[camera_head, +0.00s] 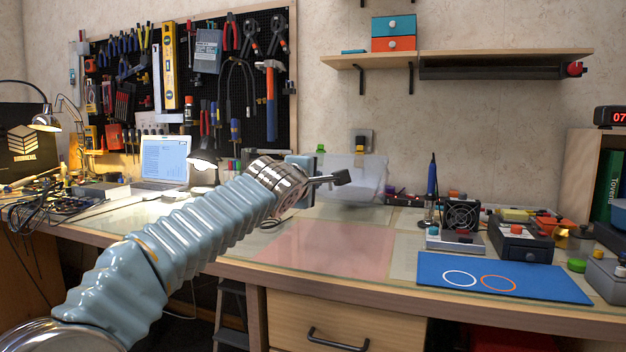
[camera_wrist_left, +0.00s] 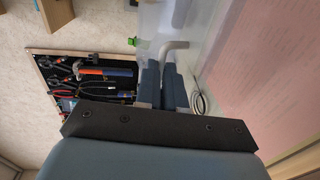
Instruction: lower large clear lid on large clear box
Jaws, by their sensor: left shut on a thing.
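A large clear, whitish see-through shape (camera_head: 370,186) stands at the back of the desk, behind my left gripper (camera_head: 342,178). I cannot tell where its box ends and its lid begins. In the left wrist view my left gripper (camera_wrist_left: 166,84) is shut on a pale bent piece (camera_wrist_left: 174,46), which looks like the lid's handle. A clear see-through surface (camera_wrist_left: 208,25) lies beyond it. The gripper hides part of the clear shape in the head view. My right gripper is in neither view.
A pink translucent area (camera_head: 325,248) of desktop in front is clear. A blue mat (camera_head: 500,277) with two rings lies at right. A soldering iron (camera_head: 432,190) and small fan unit (camera_head: 459,218) stand right of the clear shape. A laptop (camera_head: 163,160) is at left.

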